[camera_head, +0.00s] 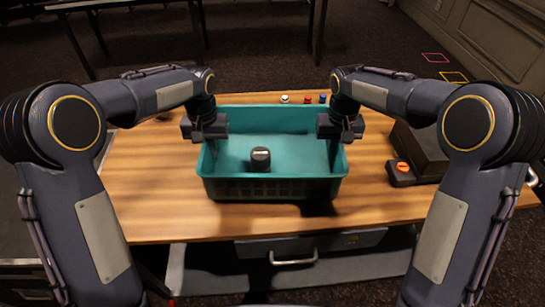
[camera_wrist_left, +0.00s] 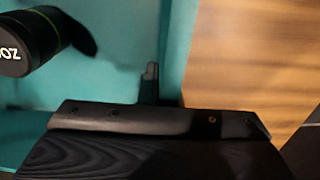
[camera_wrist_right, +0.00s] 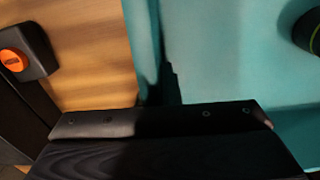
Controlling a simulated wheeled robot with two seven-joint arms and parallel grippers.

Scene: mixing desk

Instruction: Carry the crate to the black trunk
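My right gripper (camera_head: 333,150) does the same at the right wall. Their fingertips are partly hidden by the walls. No trunk is clearly identifiable.
Right of the crate are a dark box (camera_head: 425,143) and a small black device with an orange knob (camera_head: 402,168). Pink and yellow squares (camera_head: 453,77) mark the floor at the right back. The table left of the crate is clear.

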